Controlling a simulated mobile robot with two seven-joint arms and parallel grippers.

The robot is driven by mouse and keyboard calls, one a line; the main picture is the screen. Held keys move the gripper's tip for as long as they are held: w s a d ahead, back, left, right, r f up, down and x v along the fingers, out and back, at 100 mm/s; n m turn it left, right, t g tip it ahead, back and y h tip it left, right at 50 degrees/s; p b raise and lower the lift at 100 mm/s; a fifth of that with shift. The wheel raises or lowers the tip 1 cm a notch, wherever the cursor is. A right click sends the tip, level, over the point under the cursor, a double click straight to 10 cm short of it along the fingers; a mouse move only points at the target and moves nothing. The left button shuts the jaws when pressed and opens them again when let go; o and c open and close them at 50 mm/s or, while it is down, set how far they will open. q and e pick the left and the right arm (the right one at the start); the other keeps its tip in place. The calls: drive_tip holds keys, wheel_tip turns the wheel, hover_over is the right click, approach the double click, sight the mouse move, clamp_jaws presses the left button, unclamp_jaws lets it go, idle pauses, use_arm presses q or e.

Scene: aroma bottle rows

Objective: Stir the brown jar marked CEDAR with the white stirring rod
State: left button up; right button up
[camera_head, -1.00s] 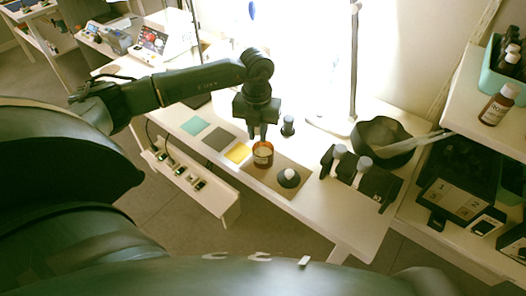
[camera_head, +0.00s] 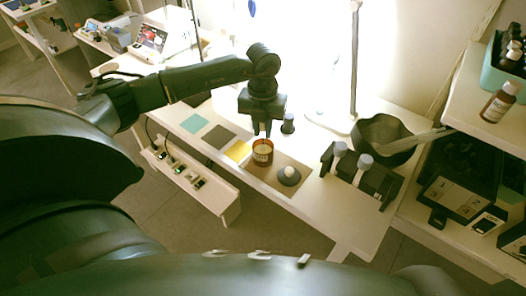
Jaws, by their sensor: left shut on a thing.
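My left gripper (camera_head: 262,131) is directly above and slightly behind the jar, fingers pointing down and close together. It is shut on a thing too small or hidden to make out. No white stirring rod shows clearly at the fingers. A dark round piece with a white knob (camera_head: 289,174) lies right of the jar. My right gripper is not in view.
A thin upright stand (camera_head: 354,70) rises behind. A brown bottle (camera_head: 497,104) stands on the right shelf.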

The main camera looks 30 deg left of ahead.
use_arm(q)
drive_tip(key=shift+r, duration=0.1)
drive_tip(key=shift+r+p, duration=2.85)
drive_tip(key=shift+r, duration=1)
